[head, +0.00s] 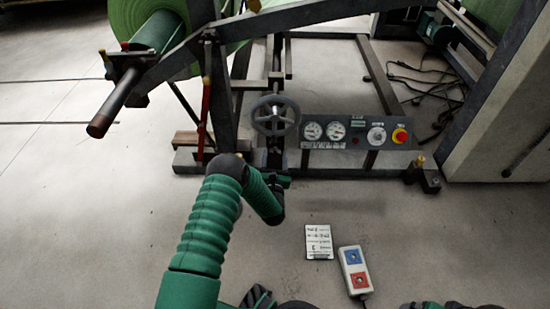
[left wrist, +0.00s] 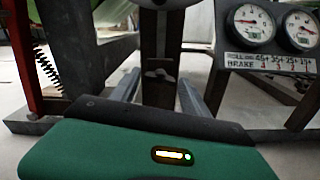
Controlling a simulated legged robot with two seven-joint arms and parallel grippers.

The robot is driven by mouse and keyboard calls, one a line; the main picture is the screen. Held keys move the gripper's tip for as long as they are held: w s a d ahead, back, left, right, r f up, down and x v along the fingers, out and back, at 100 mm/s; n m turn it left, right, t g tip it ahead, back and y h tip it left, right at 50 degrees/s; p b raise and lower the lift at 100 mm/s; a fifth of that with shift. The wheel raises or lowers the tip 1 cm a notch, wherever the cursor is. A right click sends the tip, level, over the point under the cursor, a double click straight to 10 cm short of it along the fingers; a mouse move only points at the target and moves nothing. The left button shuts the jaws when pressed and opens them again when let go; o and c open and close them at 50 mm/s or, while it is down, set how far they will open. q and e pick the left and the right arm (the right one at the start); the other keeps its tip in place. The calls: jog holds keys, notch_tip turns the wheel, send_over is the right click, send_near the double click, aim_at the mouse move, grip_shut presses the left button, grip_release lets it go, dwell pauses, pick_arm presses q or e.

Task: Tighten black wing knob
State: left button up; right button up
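A small dark wing-shaped piece (left wrist: 160,76), which looks like the black wing knob, sits on the front of an upright post in the left wrist view. In the head view the knob cannot be made out behind my arm. My left gripper (head: 273,172) is at the post, below the grey handwheel (head: 275,115). Its green housing fills the bottom of the left wrist view, below and in front of the knob. My right gripper does not show clearly.
A panel with gauges (head: 345,132) and a red stop button (head: 399,136) stands right of the post. A red lever (head: 205,112) stands to the left. A printed card (head: 319,242) and a two-button control box (head: 355,270) show in front. The floor at left is clear.

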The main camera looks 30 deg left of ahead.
pick_arm(q)
jog(key=c, duration=1)
jog(key=shift+c, duration=0.2)
